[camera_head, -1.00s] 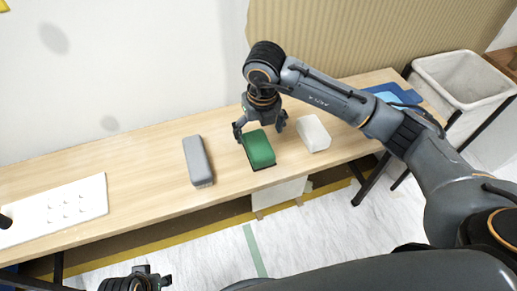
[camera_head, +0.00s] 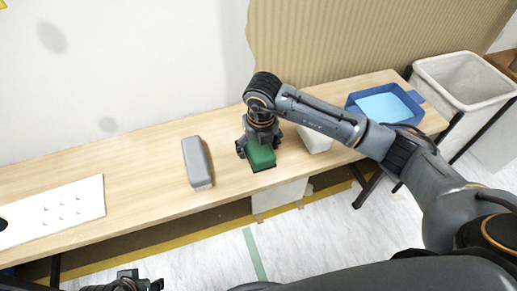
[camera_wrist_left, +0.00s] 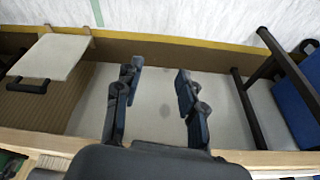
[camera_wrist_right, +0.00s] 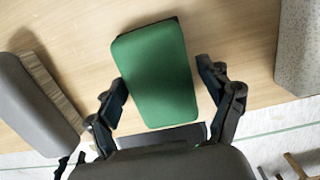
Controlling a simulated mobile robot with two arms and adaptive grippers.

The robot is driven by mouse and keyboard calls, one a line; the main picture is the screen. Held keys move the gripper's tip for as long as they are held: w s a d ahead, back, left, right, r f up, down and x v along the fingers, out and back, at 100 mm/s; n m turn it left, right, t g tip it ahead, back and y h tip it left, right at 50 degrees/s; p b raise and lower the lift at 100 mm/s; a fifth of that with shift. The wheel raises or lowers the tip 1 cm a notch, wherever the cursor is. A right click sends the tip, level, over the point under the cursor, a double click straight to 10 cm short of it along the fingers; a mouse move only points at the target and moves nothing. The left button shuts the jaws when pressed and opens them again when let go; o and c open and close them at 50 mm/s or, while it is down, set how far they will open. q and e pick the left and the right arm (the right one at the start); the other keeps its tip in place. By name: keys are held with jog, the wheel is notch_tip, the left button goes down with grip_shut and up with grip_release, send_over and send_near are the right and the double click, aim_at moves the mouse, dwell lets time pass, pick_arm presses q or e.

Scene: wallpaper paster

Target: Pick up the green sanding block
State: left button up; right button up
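The green sanding block (camera_head: 261,157) lies on the wooden table, between a grey block and a white block. It also shows in the right wrist view (camera_wrist_right: 157,72), with a dark base edge. My right gripper (camera_head: 259,147) is down over the block's far part, with one finger on each side. In the right wrist view my right gripper (camera_wrist_right: 162,82) is open; the left finger is close to the block and a small gap shows on the right. Contact is unclear. My left gripper (camera_wrist_left: 158,80) is open and empty, away from the block, low in the head view (camera_head: 140,283).
The grey block (camera_head: 197,162) is left of the green one. The white block (camera_head: 315,138) is right of it, partly behind my arm. A blue tray (camera_head: 413,97) and a bin (camera_head: 465,80) are at the right. A white panel (camera_head: 50,212) lies at the left.

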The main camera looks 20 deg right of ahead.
aim_at(258, 144)
jog(key=c, duration=0.9)
jog(key=shift+r, duration=0.1)
jog(key=shift+r, duration=0.2)
notch_tip(258, 144, up, 2)
jog(key=shift+r+p, duration=0.2)
jog(key=shift+p, duration=0.2)
pick_arm(q)
notch_tip(258, 144, down, 10)
jog(key=p, duration=0.2)
jog(key=shift+w+d+g, duration=0.15)
jog(key=shift+w+g, duration=0.15)
pick_arm(e)
jog(key=s+a+r, duration=0.4)
jog(key=a+r, duration=0.1)
jog(key=s+a+r, duration=0.5)
jog(key=shift+s+a, duration=0.1)
jog(key=shift+s, duration=0.2)
